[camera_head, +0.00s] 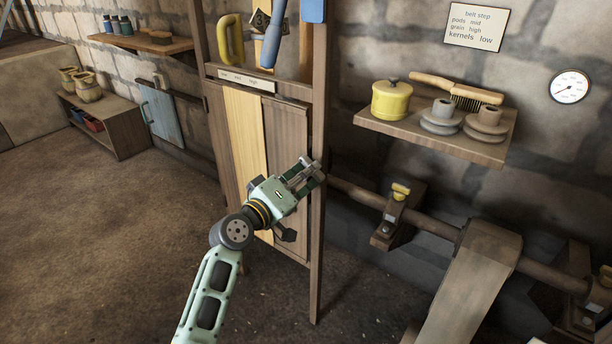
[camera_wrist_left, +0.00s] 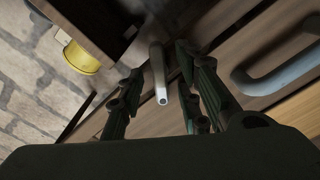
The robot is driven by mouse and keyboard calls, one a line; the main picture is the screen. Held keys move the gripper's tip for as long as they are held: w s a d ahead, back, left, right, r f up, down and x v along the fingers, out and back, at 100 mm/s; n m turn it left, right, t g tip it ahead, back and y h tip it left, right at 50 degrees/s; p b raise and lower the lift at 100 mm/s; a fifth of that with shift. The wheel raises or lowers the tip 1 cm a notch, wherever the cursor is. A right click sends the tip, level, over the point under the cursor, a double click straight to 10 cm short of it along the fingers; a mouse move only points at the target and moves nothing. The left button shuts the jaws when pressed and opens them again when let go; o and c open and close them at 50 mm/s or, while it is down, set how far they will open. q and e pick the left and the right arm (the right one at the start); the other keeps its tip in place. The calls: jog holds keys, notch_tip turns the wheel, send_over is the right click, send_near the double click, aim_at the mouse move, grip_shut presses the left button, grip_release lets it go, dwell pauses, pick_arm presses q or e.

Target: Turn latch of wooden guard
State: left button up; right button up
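The wooden guard (camera_head: 247,125) is a tall planked panel with a pale middle board, set in a post frame. My left gripper (camera_head: 309,173) is at the guard's right edge, by the right post. In the left wrist view its two fingers (camera_wrist_left: 163,108) are apart, with a light grey bar (camera_wrist_left: 157,72) showing between them. The bar looks like the latch; I cannot tell whether a finger touches it. In the head view the gripper hides that spot. A curved blue-grey handle (camera_wrist_left: 275,76) is to the right in the wrist view. My right gripper is not in view.
Right of the guard, a shaft (camera_head: 432,224) runs through a bracket (camera_head: 392,222) with a yellow top. A wall shelf (camera_head: 410,126) above holds a yellow pot (camera_head: 391,101), a brush and grey pulleys. Tools hang above the guard. Floor at left is clear.

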pick_arm(q)
grip_shut()
dwell(0.3)
dwell(0.3)
jog(key=shift+w+m+b, duration=0.1)
jog(key=shift+m+b, duration=1.85)
jog(key=shift+m, duration=3.55)
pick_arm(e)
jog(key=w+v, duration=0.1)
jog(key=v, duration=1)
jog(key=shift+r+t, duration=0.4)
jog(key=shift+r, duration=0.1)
pick_arm(q)
jog(key=shift+f, duration=0.1)
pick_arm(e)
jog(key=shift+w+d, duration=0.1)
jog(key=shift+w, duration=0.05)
